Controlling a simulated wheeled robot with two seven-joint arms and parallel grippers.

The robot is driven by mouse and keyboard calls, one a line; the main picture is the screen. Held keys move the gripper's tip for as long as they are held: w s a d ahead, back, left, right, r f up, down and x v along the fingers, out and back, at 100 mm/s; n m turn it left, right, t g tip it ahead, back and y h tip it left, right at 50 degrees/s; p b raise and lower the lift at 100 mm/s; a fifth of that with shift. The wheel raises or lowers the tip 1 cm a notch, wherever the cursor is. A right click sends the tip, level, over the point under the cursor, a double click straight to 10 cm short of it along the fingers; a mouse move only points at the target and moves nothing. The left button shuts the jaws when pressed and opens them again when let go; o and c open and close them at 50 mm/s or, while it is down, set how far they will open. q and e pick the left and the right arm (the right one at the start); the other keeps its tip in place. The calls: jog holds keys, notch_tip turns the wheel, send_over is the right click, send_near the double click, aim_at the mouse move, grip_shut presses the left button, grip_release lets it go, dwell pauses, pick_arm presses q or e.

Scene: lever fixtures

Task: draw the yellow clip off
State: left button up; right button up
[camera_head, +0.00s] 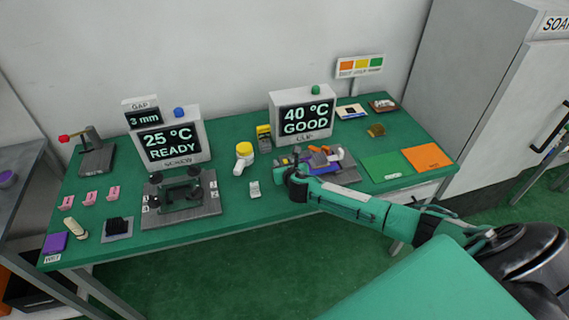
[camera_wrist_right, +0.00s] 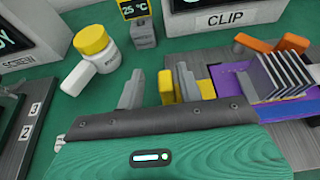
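A yellow clip piece (camera_wrist_right: 166,87) stands upright in the right wrist view, between the grey fingers of my right gripper (camera_wrist_right: 158,90). A gap shows between it and the left finger; contact with the right finger cannot be told. A second yellow piece (camera_wrist_right: 206,89) stands just right of the right finger, beside a purple board (camera_wrist_right: 234,80) with a finned grey heat sink (camera_wrist_right: 282,75). I cannot tell whether the two yellow pieces are joined. In the head view my right gripper (camera_head: 295,168) is at the left end of the clip fixture (camera_head: 345,175). My left gripper is out of view.
Orange clips (camera_wrist_right: 257,43) stand behind the board. A yellow-capped white bottle (camera_head: 244,152) and a small yellow meter (camera_head: 264,136) are left of the fixture. The CLIP display (camera_head: 304,115) reads 40 °C GOOD behind it. Green (camera_head: 382,167) and orange (camera_head: 428,157) mats lie to the right.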

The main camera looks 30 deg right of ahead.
jog(key=shift+s+r, duration=0.15)
jog(key=shift+s, duration=0.35)
jog(key=b+v, duration=0.1)
jog(key=v, duration=1.2)
jog(key=shift+a, duration=0.15)
